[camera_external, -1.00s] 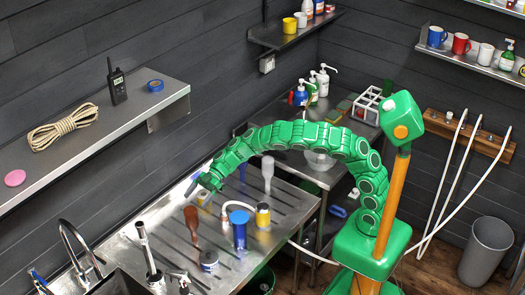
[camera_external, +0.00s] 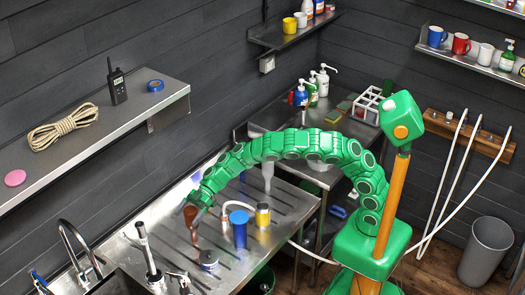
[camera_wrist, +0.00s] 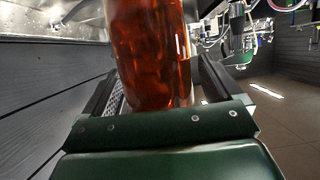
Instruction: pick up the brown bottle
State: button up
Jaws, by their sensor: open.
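The brown bottle (camera_external: 194,234) stands on the grooved steel drainboard (camera_external: 232,273), its upper part partly hidden by my gripper. My gripper (camera_external: 195,205) is open, with its fingers at the bottle's upper part. In the wrist view the bottle (camera_wrist: 150,50) fills the middle as reddish-brown, see-through glass between my two dark fingers. I cannot tell whether either finger touches it.
A blue cylinder (camera_external: 239,231), a yellow-and-dark jar (camera_external: 263,216), a clear bottle (camera_external: 267,177) and a low round tin (camera_external: 208,260) stand nearby on the drainboard. A steel shelf (camera_external: 100,140) is behind at left.

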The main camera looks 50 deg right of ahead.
jog(key=shift+a, duration=0.15)
jog(key=c, duration=1.6)
jog(key=shift+o, duration=0.2)
